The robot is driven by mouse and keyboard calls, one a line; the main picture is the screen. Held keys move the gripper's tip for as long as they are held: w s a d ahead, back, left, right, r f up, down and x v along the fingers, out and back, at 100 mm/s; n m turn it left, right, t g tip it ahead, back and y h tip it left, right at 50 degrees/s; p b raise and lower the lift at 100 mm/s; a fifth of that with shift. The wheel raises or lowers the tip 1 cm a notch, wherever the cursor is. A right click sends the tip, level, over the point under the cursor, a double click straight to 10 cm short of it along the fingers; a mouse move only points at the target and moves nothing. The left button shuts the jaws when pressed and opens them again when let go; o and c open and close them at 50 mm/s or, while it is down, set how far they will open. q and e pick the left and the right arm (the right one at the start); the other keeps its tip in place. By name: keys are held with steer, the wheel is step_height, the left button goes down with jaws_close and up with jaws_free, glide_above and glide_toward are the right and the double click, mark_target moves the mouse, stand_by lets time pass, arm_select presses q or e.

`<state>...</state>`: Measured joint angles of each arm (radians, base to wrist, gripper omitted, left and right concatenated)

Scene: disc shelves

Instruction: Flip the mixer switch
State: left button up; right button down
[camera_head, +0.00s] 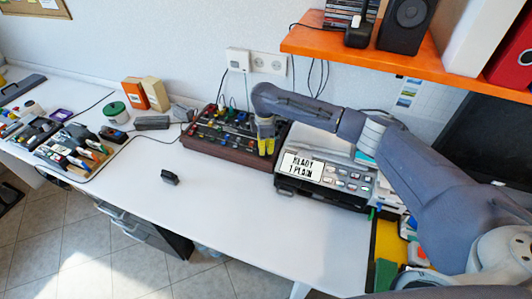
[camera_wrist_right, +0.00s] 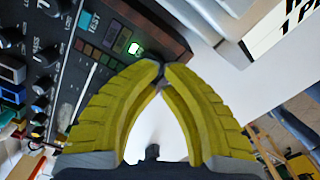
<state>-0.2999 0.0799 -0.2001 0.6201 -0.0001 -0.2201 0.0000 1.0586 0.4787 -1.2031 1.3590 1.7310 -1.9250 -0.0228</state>
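The mixer (camera_head: 213,149) is a dark box with red-brown sides and several coloured knobs, standing against the wall. My right gripper (camera_head: 266,152) has yellow fingers and points down over the mixer's right end. In the right wrist view its fingertips (camera_wrist_right: 161,70) meet with nothing visible between them. Beyond them the mixer panel (camera_wrist_right: 85,68) shows knobs, a "TEST" label and a small lit green-white element (camera_wrist_right: 133,48) near the tips. I cannot tell for sure which part is the switch, or whether the tips touch the panel. My left gripper is not in view.
A grey device with a "READY 1 PLAIN" display (camera_head: 301,167) stands right of the mixer. An orange shelf (camera_head: 390,62) with a speaker hangs above right. A small black object (camera_head: 169,177) lies on the white desk (camera_head: 240,220), whose front middle is clear.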

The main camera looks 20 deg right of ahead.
steer(key=shift+r, duration=2.2)
